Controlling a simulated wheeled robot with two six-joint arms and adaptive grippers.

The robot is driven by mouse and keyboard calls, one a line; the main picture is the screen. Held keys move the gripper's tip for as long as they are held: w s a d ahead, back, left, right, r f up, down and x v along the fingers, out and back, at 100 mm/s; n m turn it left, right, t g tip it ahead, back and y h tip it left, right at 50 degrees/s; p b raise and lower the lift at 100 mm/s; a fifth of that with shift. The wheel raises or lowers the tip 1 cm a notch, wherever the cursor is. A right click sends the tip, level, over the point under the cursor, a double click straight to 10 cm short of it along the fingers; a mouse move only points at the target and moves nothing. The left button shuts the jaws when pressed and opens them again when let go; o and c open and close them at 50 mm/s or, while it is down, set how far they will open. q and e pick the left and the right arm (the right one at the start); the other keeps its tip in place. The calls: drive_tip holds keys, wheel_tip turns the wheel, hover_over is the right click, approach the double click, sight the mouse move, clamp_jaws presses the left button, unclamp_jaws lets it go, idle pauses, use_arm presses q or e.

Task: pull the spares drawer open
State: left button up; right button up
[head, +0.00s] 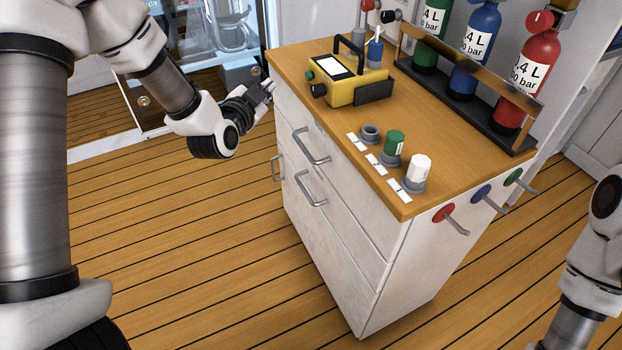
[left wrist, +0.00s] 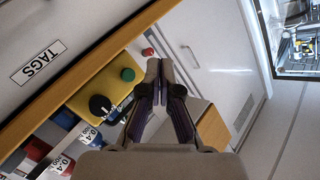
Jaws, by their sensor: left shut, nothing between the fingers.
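The white cabinet (head: 345,245) has drawer fronts on its long side with bar handles: an upper one (head: 311,147), a lower one (head: 310,189) and one farther left (head: 277,168). No spares label can be read in the head view. In the left wrist view a drawer front carries a TAGS label (left wrist: 38,62). My left gripper (head: 269,86) is shut and empty, by the cabinet's far left top corner, apart from the handles. Its closed fingers also show in the left wrist view (left wrist: 160,72). My right gripper is out of view.
The wooden top (head: 430,130) holds a yellow device (head: 347,85), white and green caps on stands, and a rack with green, blue and red bottles (head: 528,75). Coloured hooks (head: 444,213) stick out from the near end. The floor in front of the drawers is clear.

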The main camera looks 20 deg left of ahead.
use_arm(q)
drive_tip(key=o, duration=0.5)
drive_tip(key=shift+o, duration=0.4)
drive_tip(key=shift+a+r+m, duration=0.15)
drive_tip(key=shift+r+m, duration=0.2)
drive_tip(key=shift+m, duration=0.15)
drive_tip(key=m+b, duration=1.1)
drive_tip(key=b, duration=0.4)
approach(304, 188)
drive_tip(key=w+f, duration=0.1)
drive_tip(key=w, duration=0.4)
drive_tip(key=w+b, duration=0.1)
drive_tip(key=w, duration=0.1)
drive_tip(key=w+f, duration=0.1)
drive_tip(key=w, duration=0.2)
drive_tip(key=shift+a, duration=0.25)
drive_tip(key=shift+s, duration=0.1)
clamp_jaws()
